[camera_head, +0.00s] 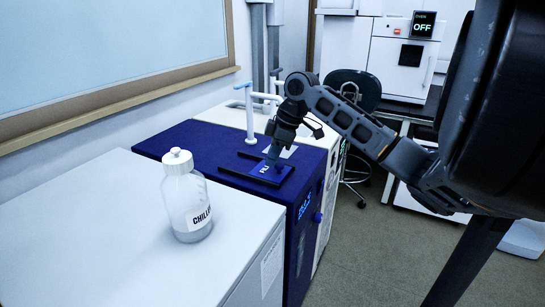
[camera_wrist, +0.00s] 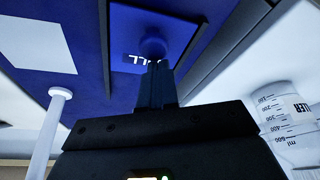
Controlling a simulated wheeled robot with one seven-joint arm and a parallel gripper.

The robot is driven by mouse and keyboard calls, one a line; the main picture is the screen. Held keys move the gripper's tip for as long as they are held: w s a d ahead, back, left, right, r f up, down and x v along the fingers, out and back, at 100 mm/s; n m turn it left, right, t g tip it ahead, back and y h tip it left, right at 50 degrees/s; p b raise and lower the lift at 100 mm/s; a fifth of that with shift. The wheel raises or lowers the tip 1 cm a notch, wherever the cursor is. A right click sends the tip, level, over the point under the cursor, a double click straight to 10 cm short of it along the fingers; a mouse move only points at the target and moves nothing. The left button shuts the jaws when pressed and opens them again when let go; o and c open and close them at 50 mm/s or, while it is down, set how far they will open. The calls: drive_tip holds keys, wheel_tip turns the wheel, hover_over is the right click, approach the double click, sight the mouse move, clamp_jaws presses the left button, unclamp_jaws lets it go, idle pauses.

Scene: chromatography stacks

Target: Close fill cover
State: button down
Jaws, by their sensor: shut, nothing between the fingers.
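The fill cover (camera_head: 262,172) is a blue square plate with white lettering. In the head view it lies in or just above a dark frame on top of the blue machine (camera_head: 175,140). I cannot tell whether it sits fully flat. My gripper (camera_head: 273,156) points down over the cover with its fingers together and empty. In the wrist view the cover (camera_wrist: 185,40) lies beyond the shut fingertips (camera_wrist: 155,72). A round blue knob (camera_wrist: 152,47) shows just past the tips, and they partly hide the lettering. I cannot tell whether the fingers touch the cover.
A capped bottle (camera_head: 188,205) stands on the white cabinet (camera_head: 90,245) at the left; it also shows in the wrist view (camera_wrist: 285,115). White taps (camera_head: 250,110) rise behind the machine. A dark chair (camera_head: 352,90) and an oven (camera_head: 398,65) are farther back. Floor at right is open.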

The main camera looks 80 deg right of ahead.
drive_tip(key=shift+s+a+f, duration=0.1)
drive_tip(key=shift+s, duration=0.25)
drive_tip(key=shift+s, duration=0.1)
